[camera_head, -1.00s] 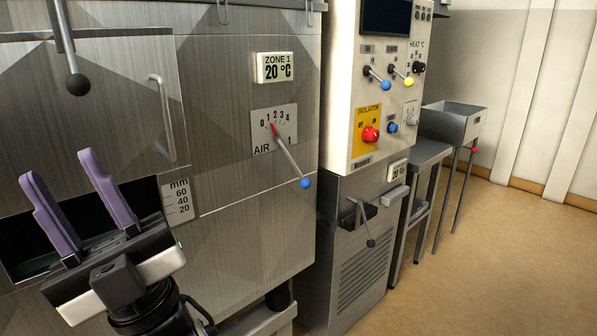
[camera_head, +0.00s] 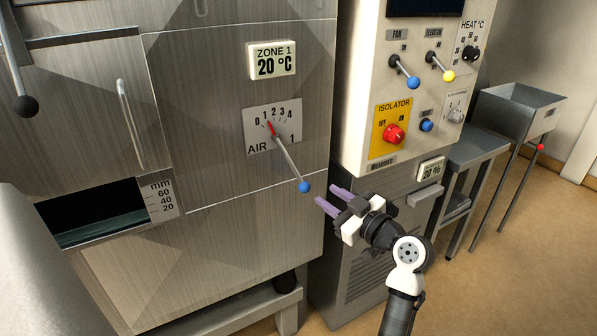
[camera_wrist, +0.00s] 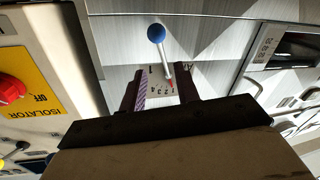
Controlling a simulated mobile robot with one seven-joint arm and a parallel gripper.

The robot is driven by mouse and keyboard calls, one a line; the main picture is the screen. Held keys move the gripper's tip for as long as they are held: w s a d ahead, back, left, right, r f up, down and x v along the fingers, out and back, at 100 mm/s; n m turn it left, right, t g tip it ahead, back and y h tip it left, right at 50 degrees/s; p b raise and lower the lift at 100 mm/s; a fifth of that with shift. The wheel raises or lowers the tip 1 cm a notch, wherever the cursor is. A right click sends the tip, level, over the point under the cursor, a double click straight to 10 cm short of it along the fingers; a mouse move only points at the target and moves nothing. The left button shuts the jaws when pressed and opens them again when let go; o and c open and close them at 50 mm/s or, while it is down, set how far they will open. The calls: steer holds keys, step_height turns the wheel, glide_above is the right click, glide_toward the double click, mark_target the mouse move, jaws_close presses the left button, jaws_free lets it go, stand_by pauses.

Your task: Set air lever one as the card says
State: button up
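Air lever one (camera_head: 289,160) is a grey rod with a blue ball on the steel dryer front. It slants down and right from the dial plate (camera_head: 258,147), marked 0 to 4 and "AIR 1". Its red pointer points up-left, close to the 1. My gripper (camera_head: 326,195) has purple fingers, spread apart and empty, just right of the blue ball and not visibly touching it. In the wrist view the blue ball (camera_wrist: 157,34) lies beyond the fingers, with the dial plate (camera_wrist: 163,88) showing between them. I see no instruction card.
The control cabinet with its red isolator knob (camera_head: 394,134) and blue and yellow fan and elevation levers stands close right of the dryer. A zone 1 display (camera_head: 272,61) reads 20 °C. A dark opening (camera_head: 95,215) with an mm scale is at left.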

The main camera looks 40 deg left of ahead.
mark_target(300, 177)
steer(key=p+x, duration=0.3)
steer(key=x, duration=0.7)
steer(key=shift+s+a+r, duration=0.1)
steer(key=shift+a+r, duration=0.05)
steer(key=shift+r, duration=0.05)
steer(key=shift+a+f+p, duration=0.15)
steer(key=shift+a+p, duration=0.15)
steer(key=shift+a, duration=0.5)
jaws_close()
